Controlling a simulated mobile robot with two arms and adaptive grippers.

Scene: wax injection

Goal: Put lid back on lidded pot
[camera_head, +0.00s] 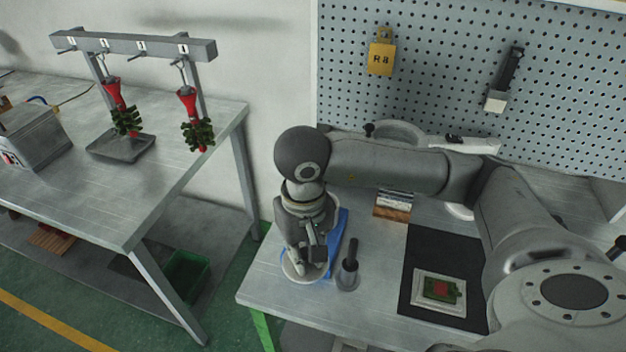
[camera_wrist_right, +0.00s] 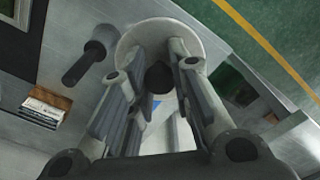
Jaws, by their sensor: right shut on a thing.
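My right gripper (camera_head: 314,262) points down over the front-left corner of the workbench. In the right wrist view its fingers (camera_wrist_right: 157,100) are shut around a dark round knob (camera_wrist_right: 158,78), which looks like the lid's knob. A pale round rim (camera_wrist_right: 140,38) shows beyond the fingertips; it also shows under the gripper in the head view (camera_head: 289,272). I cannot tell whether this rim is the lid or the pot, nor whether lid and pot touch, because the gripper hides most of it. My left gripper is not in view.
A black mat (camera_head: 425,255) bears a white-framed green piece (camera_head: 438,291). A small stack (camera_head: 392,205) stands behind. A side table (camera_head: 190,165) is at left.

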